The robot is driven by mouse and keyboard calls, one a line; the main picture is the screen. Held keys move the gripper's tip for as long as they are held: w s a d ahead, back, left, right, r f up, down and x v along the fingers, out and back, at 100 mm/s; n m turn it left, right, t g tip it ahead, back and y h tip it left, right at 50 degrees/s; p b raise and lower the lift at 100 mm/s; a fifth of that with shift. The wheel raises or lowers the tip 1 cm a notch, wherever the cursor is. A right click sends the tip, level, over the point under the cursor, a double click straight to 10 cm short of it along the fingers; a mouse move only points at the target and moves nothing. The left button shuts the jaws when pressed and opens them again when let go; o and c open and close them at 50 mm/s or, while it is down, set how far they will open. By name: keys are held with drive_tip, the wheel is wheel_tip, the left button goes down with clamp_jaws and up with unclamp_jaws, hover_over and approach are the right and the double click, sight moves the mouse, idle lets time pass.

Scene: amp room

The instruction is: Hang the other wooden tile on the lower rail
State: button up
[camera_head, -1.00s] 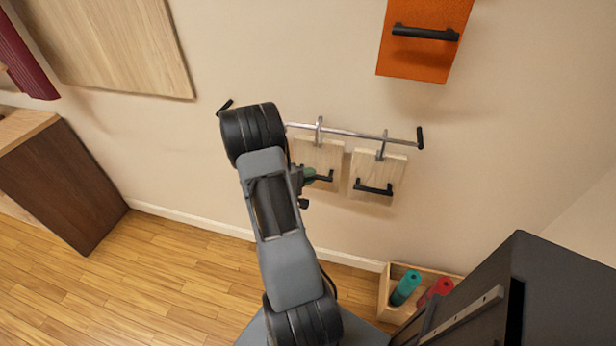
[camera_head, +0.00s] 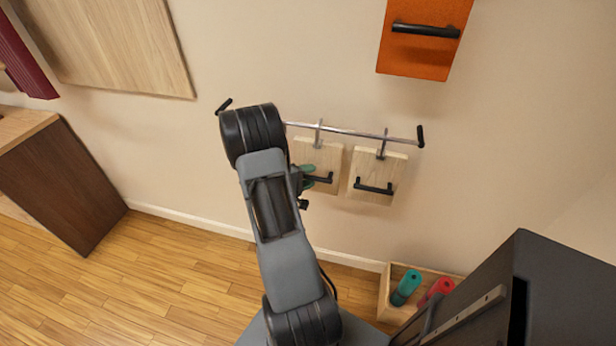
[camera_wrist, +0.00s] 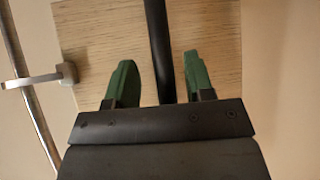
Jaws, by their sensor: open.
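Two pale wooden tiles hang side by side from the lower rail (camera_head: 350,132) by metal hooks. The left tile (camera_head: 327,157) has a black bar handle (camera_head: 322,179); the right tile (camera_head: 394,170) has one too. My gripper (camera_head: 310,176) is at the left tile's handle, its green fingers open. In the wrist view my gripper (camera_wrist: 159,57) has one finger on each side of the handle (camera_wrist: 160,45), with gaps, in front of the left tile (camera_wrist: 105,45). The tile's hook (camera_wrist: 40,79) reaches over the rail (camera_wrist: 22,70) there. My arm hides part of the rail's left half.
An orange tile (camera_head: 423,55) with a black handle is on the wall above right. A wooden bin (camera_head: 385,297) with teal and red rolls stands on the floor below. A dark cabinet (camera_head: 560,280) is at lower right. The floor at left is clear.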

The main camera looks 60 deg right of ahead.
drive_tip(key=shift+f, duration=0.1)
drive_tip(key=v, duration=1.4)
drive_tip(key=shift+b, duration=0.4)
drive_tip(key=shift+d, duration=0.1)
drive_tip(key=s+a+n+y+p, duration=0.2)
drive_tip(key=s+a+y, duration=0.3)
drive_tip(key=a+y, duration=0.5)
drive_tip(key=a+r+t+y+p, duration=0.2)
drive_tip(key=a+r+t, duration=0.3)
drive_tip(key=a+r, duration=0.3)
drive_tip(key=a+r+n+t+y+p, duration=0.1)
drive_tip(key=a+r+t+p, duration=0.3)
drive_tip(key=a+r, duration=0.4)
wheel_tip(320, 180, up, 5)
drive_tip(key=shift+w+a+f+t+y+p, duration=0.25)
drive_tip(key=shift+t+y+p, duration=0.15)
drive_tip(key=shift+y, duration=0.5)
